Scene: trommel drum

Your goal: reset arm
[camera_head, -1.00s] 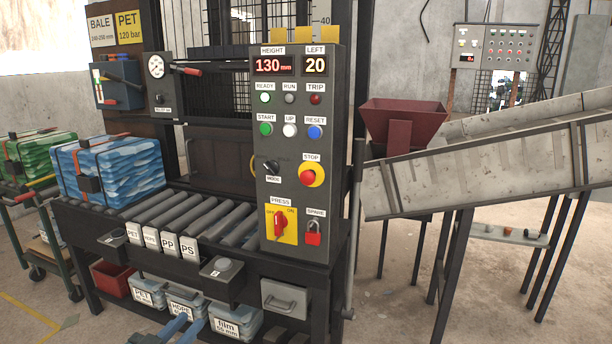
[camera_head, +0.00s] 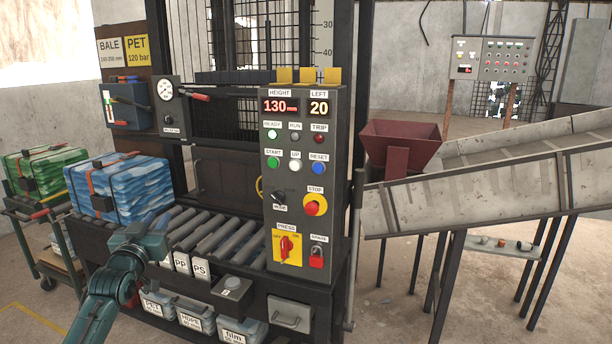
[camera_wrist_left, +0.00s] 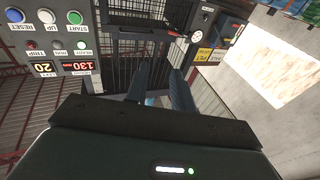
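My left arm comes in from the lower left in the head view, with its teal gripper (camera_head: 150,238) in front of the roller table. In the left wrist view, two dark fingers (camera_wrist_left: 158,70) stand apart with nothing held between them. The control panel (camera_head: 299,180) is to the right of the gripper, clearly apart from it. It reads 130 and 20, and its green READY lamp (camera_head: 272,134) is lit. The blue RESET button (camera_head: 318,168) is on its right side. The panel also shows upside down in the left wrist view (camera_wrist_left: 62,45). My right gripper is not in view.
A strapped blue bale (camera_head: 125,188) lies on the rollers (camera_head: 215,235) at the left. A green bale (camera_head: 42,168) sits on a cart. Labelled bins (camera_head: 195,318) are below the table. A sloping chute (camera_head: 480,185) and red hopper (camera_head: 400,145) stand right.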

